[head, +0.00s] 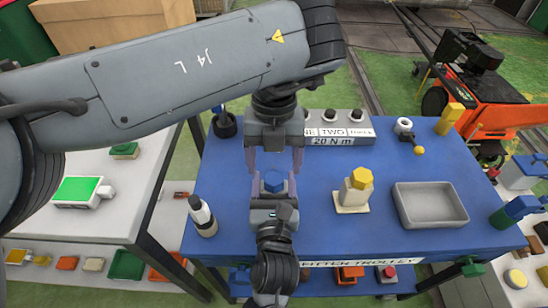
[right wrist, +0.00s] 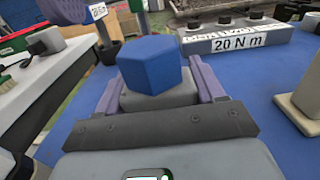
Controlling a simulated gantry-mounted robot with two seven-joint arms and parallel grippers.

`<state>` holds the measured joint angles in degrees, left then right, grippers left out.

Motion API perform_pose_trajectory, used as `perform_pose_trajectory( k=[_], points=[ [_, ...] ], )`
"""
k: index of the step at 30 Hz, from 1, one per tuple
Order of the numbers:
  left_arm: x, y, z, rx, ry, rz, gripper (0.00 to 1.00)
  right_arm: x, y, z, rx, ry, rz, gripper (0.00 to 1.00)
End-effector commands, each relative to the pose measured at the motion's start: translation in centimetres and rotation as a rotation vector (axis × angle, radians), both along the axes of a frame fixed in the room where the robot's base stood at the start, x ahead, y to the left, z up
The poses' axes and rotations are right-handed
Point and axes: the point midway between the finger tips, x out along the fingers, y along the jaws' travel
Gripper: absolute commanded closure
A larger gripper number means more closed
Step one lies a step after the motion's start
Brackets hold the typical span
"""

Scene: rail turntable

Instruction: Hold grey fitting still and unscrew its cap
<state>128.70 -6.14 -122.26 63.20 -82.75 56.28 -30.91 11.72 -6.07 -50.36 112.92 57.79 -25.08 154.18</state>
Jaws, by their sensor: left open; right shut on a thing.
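The grey fitting (right wrist: 155,100) sits between the purple fingers of my right gripper (head: 273,190), which is shut on it. Its blue hexagonal cap (right wrist: 157,66) stands upright on top, above the fingers. The cap also shows in the head view (head: 274,184), but most of the grey body is hidden there. My left gripper (head: 275,160) is open and points down, its two fingers spread in line with the blue cap. No contact between the left fingers and the cap is visible.
A second fitting with a yellow cap (head: 362,178) stands to the right on the blue trolley top (head: 330,240). An empty grey tray (head: 430,223) lies further right. A white bottle (head: 202,217) stands left. A "20 N m" block (head: 345,131) is behind.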

Motion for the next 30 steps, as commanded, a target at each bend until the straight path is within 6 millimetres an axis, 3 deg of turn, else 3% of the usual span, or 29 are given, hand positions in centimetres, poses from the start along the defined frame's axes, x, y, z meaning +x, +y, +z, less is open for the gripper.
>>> perform_pose_trajectory(
  k=[30],
  points=[
    [0.0, 0.0, -4.0, 0.000, 0.000, 0.003, 0.23, 0.0, 0.0, 0.0, 0.000, 0.000, 0.000, 0.87]
  ],
)
